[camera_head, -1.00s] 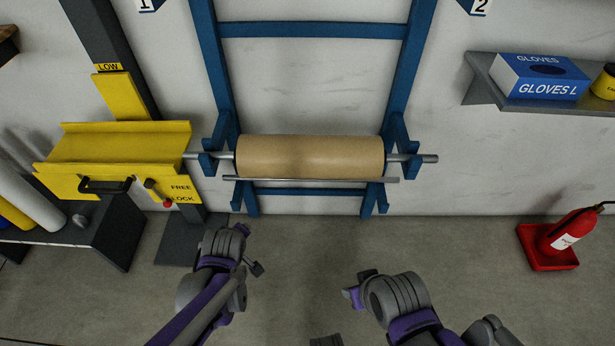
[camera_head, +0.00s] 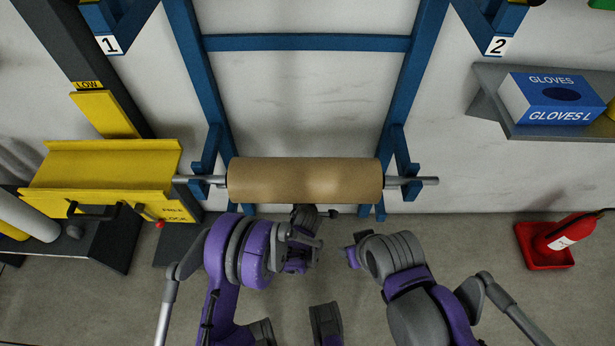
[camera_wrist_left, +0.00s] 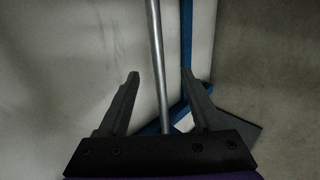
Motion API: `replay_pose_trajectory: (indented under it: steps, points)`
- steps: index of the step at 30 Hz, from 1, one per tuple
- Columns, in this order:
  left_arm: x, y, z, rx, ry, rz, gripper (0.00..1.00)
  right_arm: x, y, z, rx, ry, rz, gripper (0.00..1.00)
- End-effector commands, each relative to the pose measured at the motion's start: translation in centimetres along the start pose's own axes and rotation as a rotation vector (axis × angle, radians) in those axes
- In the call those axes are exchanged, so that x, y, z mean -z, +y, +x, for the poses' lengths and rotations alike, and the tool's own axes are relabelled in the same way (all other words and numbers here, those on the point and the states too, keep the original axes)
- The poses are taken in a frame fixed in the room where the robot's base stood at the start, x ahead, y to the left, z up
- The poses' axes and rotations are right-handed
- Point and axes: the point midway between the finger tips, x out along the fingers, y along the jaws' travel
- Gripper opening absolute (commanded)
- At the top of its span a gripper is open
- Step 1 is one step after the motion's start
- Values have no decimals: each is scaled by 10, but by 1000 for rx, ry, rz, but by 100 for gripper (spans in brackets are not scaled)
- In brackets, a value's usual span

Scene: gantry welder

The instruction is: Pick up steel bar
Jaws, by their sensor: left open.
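A steel bar (camera_wrist_left: 157,60) runs lengthwise between the two fingers of my left gripper (camera_wrist_left: 160,88) in the left wrist view; the fingers stand apart on either side of it, and contact is not clear. In the head view my left gripper (camera_head: 314,214) is just below the brown roll (camera_head: 305,180). A steel shaft (camera_head: 414,181) passes through the roll and sticks out at both ends. The thinner bar seen earlier below the roll is hidden now. My right gripper (camera_head: 352,255) is below and right of the roll, its fingers unclear.
The blue rack (camera_head: 310,43) stands against the wall and carries the roll. A yellow trough (camera_head: 105,165) stands left, above a dark box (camera_head: 100,240).

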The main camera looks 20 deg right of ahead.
Motion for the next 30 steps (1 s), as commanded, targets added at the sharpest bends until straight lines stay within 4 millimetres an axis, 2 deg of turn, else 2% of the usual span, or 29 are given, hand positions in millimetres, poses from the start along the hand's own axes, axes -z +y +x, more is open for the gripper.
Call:
replay_pose_trajectory:
  steps: [6, 14, 21, 25, 30]
  points:
    - [1, -1, 37, 1, 1, -1, 66, -3, 0, 8, 0, -3, 0, 50]
    - [0, 1, 58, 0, 1, 0, 66, -4, 0, 12, 0, -4, 0, 50]
    - [-1, 6, 94, 1, 0, 1, 66, -7, 0, 21, 0, -8, 0, 50]
    - [-1, 6, 103, 1, 0, 0, 66, -8, 0, 22, 0, -8, 0, 50]
    - [-1, 7, 103, 0, 0, 1, 66, -8, 0, 22, 0, -8, 0, 50]
